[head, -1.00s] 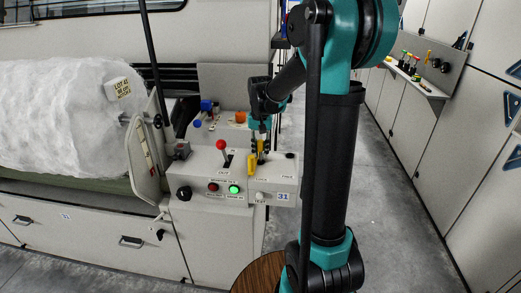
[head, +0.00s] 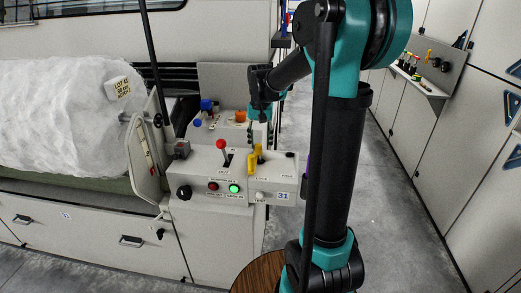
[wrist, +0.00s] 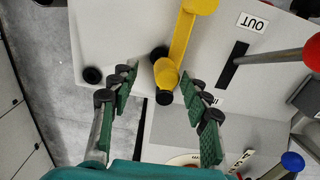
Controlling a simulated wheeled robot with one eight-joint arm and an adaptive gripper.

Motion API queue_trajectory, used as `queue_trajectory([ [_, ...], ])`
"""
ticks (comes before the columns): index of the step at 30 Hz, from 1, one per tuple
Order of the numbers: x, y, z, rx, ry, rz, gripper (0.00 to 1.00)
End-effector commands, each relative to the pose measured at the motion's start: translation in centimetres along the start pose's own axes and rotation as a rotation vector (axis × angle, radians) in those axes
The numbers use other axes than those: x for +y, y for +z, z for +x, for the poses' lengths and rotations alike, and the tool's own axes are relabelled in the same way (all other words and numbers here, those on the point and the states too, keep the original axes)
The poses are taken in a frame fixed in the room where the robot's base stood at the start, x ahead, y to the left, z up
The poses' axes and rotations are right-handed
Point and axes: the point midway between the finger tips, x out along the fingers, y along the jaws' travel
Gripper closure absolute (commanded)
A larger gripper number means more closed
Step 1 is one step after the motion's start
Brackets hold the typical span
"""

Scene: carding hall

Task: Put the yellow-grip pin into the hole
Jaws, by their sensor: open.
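The yellow-grip pin (head: 259,153) stands at the sloped grey control panel (head: 235,180), beside a yellow handle (head: 251,165). In the wrist view the yellow grip (wrist: 166,75) with black ends meets the yellow handle (wrist: 183,38); how deep the pin sits cannot be told. A round black hole (head: 290,155) lies to its right on the panel; it also shows in the wrist view (wrist: 92,75). My gripper (head: 249,135) is above and just behind the pin. In the wrist view its green-padded fingers (wrist: 158,80) are apart, either side of the grip, holding nothing.
A red-ball lever (head: 222,146) rises left of the pin. A knob and red and green buttons (head: 234,188) are on the panel front. Blue and orange knobs (head: 240,116) stand behind. A white fibre roll (head: 60,115) is at left; open floor lies right.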

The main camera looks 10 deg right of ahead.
Motion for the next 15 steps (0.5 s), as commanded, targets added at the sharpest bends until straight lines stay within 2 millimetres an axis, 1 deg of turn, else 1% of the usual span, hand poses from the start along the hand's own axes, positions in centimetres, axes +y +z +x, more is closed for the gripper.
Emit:
queue_trajectory([
  [1, 0.0, 0.0, -1.1, 0.0, 0.0, 0.0, 0.53],
  [3, 0.0, 0.1, -2.6, 0.0, 0.0, 0.0, 0.53],
  [9, 0.0, 0.0, -6.0, 0.0, 0.0, 0.0, 0.53],
  [12, 0.0, 0.0, -7.2, 0.0, 0.0, 0.0, 0.53],
  [15, 0.0, 0.0, -7.8, 0.0, 0.0, 0.0, 0.53],
])
